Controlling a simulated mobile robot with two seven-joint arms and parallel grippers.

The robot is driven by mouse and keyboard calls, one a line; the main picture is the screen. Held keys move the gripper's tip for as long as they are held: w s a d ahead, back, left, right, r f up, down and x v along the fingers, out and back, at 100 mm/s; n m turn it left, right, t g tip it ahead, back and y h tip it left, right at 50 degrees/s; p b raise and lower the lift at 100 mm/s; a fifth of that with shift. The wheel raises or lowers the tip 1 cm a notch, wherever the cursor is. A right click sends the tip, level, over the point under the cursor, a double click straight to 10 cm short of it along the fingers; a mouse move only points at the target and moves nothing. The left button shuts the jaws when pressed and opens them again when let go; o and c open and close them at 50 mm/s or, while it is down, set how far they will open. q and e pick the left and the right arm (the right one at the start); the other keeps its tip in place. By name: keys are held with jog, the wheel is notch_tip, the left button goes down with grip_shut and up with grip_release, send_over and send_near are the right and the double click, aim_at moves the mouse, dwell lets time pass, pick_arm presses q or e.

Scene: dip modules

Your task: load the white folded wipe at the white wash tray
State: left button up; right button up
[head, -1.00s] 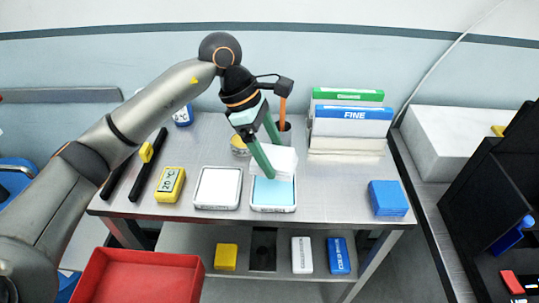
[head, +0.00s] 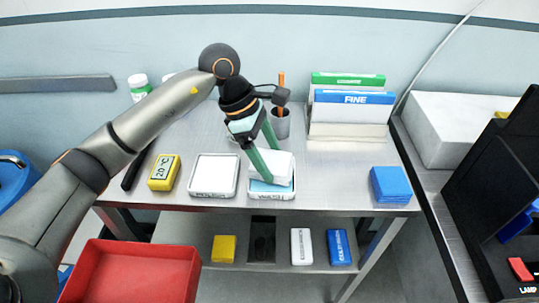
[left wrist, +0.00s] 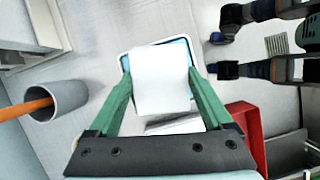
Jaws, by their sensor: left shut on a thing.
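The white folded wipe (head: 269,167) is in my left gripper (head: 276,166), which is shut on it with a green finger on either side. In the left wrist view the wipe (left wrist: 160,80) lies flat between the fingertips. Below it stands a white-rimmed tray with a light-blue inside (head: 271,195). The wipe covers much of that tray in both views; whether they touch I cannot tell. A second white-rimmed tray with a pale inside (head: 213,176) stands just to the left. My right gripper is not seen in the head view.
A grey cup (head: 280,124) with an orange stick stands behind the trays. A yellow timer (head: 164,172) is at the left, blue blocks (head: 390,185) at the right. Boxes (head: 350,110) stand at the back right. A red bin (head: 133,270) is below in front.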

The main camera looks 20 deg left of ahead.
aim_at(270, 160)
pick_arm(q)
jog(key=shift+s+f+b, duration=0.15)
jog(key=shift+f+b, duration=0.55)
jog(key=shift+f, duration=0.1)
dwell(1.9)
jog(key=shift+r+p, duration=2.15)
jog(key=shift+r, duration=1.55)
